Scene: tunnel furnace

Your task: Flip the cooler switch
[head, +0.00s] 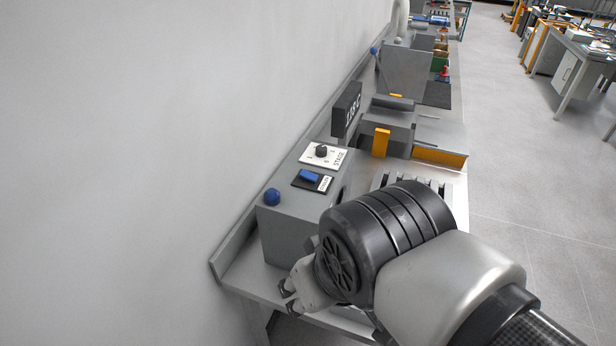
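A blue rocker switch (309,176) sits on a black plate with a small white label on top of the grey control box (288,228). The label is too small to read surely, so I cannot confirm that this is the cooler switch. My gripper (287,299) is low in front of the box, below and to the left of my dark wrist. Its two fingertips appear apart with nothing between them. It is clear of the blue switch. My wrist hides the right part of the box front.
A black display (346,109) stands behind. Furnace parts with an orange block (381,142) continue along the bench. A wall bounds the left; open floor lies right.

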